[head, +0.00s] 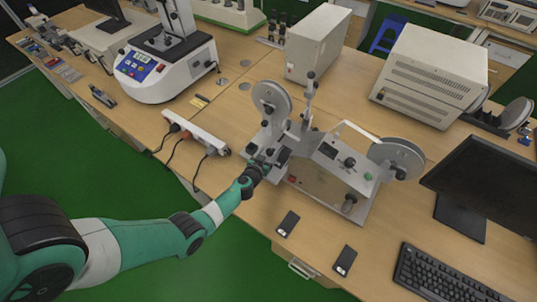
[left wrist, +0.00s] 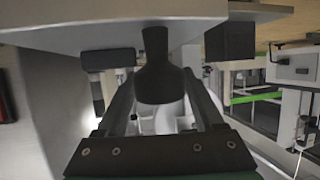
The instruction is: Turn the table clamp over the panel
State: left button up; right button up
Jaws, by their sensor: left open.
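A light grey bench-top machine (head: 335,150) stands on the wooden table, with reels on both sides and a sloped control panel. My left gripper (head: 266,166) reaches its left side, at the dark clamp parts there. In the left wrist view, a black clamp handle (left wrist: 160,78) with a rounded end sits between the two open fingers, below a pale plate (left wrist: 130,22). I cannot tell whether the fingers touch the handle. In the head view the handle is mostly hidden by the gripper. My right gripper is not in view.
A white power strip (head: 195,131) with cables lies left of the machine. A test device (head: 165,65) and two grey boxes (head: 318,45) (head: 433,75) stand behind. Two small black devices (head: 288,223) (head: 345,260) lie in front, with a keyboard (head: 445,278) and monitor (head: 490,185) at right.

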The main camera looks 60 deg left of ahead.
pick_arm(q)
grip_shut()
